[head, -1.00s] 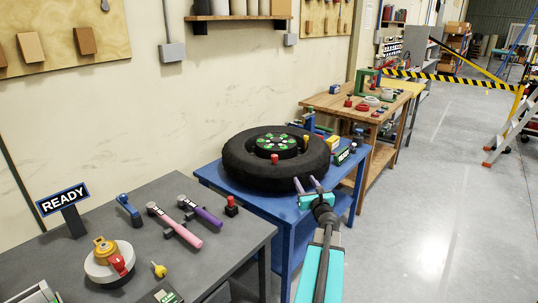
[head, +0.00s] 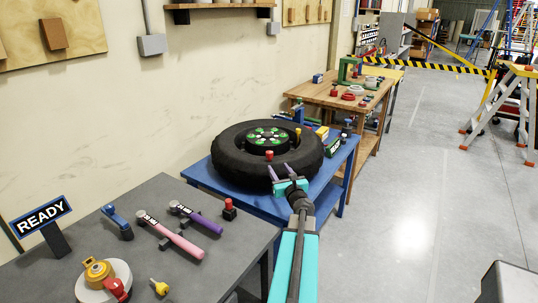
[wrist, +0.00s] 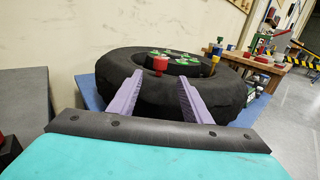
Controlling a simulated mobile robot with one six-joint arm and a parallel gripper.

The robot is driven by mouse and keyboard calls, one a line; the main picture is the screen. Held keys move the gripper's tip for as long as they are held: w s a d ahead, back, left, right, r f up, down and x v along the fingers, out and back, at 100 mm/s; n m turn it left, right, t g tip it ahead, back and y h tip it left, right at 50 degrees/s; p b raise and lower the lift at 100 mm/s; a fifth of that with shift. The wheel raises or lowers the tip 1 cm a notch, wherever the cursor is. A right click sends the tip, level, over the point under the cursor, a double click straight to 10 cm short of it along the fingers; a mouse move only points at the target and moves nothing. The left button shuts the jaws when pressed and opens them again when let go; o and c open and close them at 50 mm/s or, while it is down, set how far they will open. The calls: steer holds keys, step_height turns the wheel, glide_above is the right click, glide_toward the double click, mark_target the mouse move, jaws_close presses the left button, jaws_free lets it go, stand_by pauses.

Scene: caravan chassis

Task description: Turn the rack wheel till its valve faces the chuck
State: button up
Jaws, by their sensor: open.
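The rack wheel (head: 233,163) is a black tyre lying flat on a blue table (head: 200,176), with a dark hub (head: 268,138) marked in green and white. A red-capped piece (head: 269,155) stands at the near side of the hub, and it also shows in the wrist view (wrist: 160,64). I cannot tell whether it is the valve. A yellow piece (head: 298,132) stands at the hub's right. My gripper (head: 279,170) is open and empty at the tyre's near side. In the wrist view its purple fingers (wrist: 158,98) point at the tyre; contact is unclear. I cannot make out the chuck for certain.
A grey bench (head: 150,232) at front left holds a pink-handled hammer (head: 170,234), a purple-handled hammer (head: 197,216) and a READY sign (head: 41,215). A wooden bench (head: 345,95) stands behind the blue table.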

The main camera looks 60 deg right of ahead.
mark_target(271, 156)
steer(key=shift+w+d, duration=0.1)
steer(key=shift+p+x, duration=1.8)
steer(key=shift+x, duration=5)
jaws_close()
